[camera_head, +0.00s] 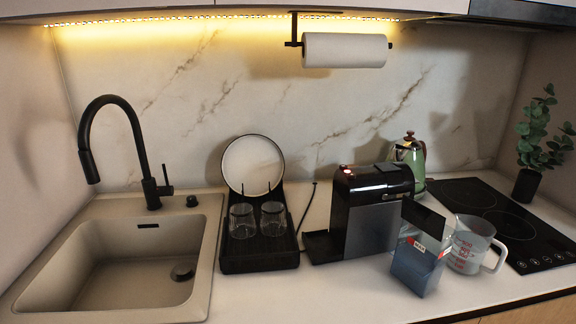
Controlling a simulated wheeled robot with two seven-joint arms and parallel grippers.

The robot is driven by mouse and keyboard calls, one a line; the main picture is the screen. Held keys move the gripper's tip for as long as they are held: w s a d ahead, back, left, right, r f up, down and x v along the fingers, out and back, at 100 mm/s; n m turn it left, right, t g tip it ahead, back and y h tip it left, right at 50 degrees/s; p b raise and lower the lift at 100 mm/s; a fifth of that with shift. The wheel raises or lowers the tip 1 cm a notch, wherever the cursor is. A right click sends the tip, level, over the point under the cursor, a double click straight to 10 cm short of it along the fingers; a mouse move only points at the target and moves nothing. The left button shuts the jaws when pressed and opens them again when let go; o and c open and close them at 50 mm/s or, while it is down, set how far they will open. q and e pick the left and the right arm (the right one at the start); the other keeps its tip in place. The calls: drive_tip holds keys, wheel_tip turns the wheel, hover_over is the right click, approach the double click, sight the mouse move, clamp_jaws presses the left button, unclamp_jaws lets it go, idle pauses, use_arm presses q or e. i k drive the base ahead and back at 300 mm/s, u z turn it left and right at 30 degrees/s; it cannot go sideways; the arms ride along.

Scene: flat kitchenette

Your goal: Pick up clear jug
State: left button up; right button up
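The clear jug (469,247) stands upright on the white counter at the right, in front of the dark cooktop's left part. It is see-through, with red markings on its side and a handle on its right. A blue and black container (418,264) with a red and white label stands just left of it and overlaps its left side in the picture. I cannot tell whether the two touch. Neither of my grippers is in view.
A black coffee machine (364,212) stands behind and left of the container. A green kettle (410,156), a cooktop (510,224) and a potted plant (530,150) are farther back. A dish rack (259,257) with two glasses stands beside the sink (115,262).

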sight(469, 252)
drive_tip(key=z, duration=2.55)
drive_tip(key=i, duration=0.8)
drive_tip(key=u, duration=1.5)
